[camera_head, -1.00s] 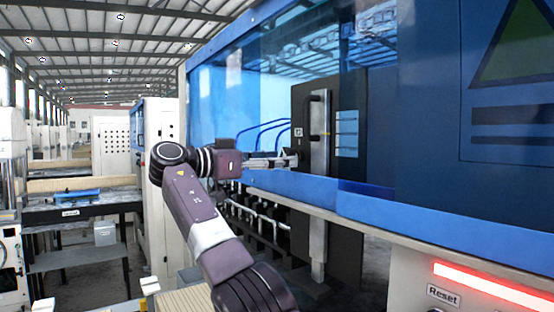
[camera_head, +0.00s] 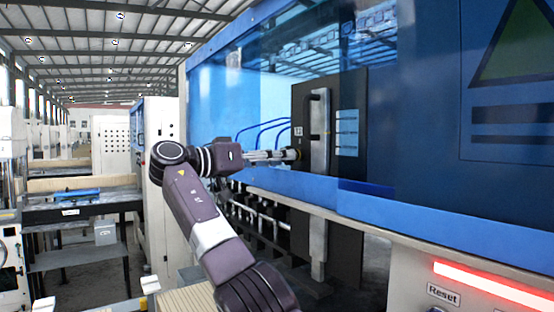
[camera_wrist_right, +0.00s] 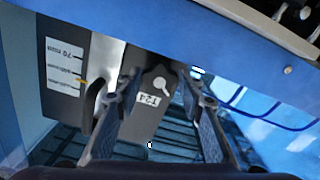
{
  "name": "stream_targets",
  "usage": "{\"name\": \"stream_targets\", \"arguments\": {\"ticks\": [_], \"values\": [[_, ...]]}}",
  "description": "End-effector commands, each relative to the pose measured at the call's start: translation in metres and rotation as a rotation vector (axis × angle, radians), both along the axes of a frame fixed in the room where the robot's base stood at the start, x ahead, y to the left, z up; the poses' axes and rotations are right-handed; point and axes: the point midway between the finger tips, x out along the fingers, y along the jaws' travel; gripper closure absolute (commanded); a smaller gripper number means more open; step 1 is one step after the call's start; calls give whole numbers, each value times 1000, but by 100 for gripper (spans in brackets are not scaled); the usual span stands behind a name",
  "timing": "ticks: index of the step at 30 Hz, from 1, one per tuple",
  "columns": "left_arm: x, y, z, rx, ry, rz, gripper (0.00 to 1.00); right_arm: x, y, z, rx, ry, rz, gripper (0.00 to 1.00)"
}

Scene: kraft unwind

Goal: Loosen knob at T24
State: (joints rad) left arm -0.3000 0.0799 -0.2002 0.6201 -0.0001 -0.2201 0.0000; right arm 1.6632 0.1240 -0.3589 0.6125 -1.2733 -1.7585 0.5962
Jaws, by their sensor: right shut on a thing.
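My right gripper (camera_head: 290,154) reaches from the left to the dark panel (camera_head: 349,110) behind the blue machine's window opening. In the right wrist view, its two fingers (camera_wrist_right: 165,95) stand on either side of a small plate with an upside-down T24 label (camera_wrist_right: 151,100). The gripper is shut on the knob; the exact contact is hard to see. In the head view the fingertips end at a small dark part by the panel's vertical metal handle. My left gripper is not in view.
A blue rail (camera_head: 300,188) runs just below my right gripper, with a row of metal fittings (camera_head: 262,215) under it. Blue hoses (camera_head: 265,130) hang behind the gripper. A Reset label (camera_head: 443,294) and red light strip are at lower right.

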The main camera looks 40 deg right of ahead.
Motion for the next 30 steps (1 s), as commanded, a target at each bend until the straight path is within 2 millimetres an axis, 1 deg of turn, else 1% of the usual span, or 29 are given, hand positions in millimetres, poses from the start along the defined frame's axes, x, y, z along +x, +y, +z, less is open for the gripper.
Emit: {"name": "stream_targets", "arguments": {"ticks": [4,14,15,19,20,27,30], "values": [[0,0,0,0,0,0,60,-1,0,2,4,74,0,89],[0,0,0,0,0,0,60,-1,0,3,5,87,2,89],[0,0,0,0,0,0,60,-1,0,3,5,87,2,63],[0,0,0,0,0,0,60,-1,0,3,6,86,1,48],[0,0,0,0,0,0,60,-1,0,2,6,86,1,47],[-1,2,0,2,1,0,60,0,0,1,8,87,1,47],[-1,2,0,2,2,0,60,1,7,1,7,87,2,47]]}}
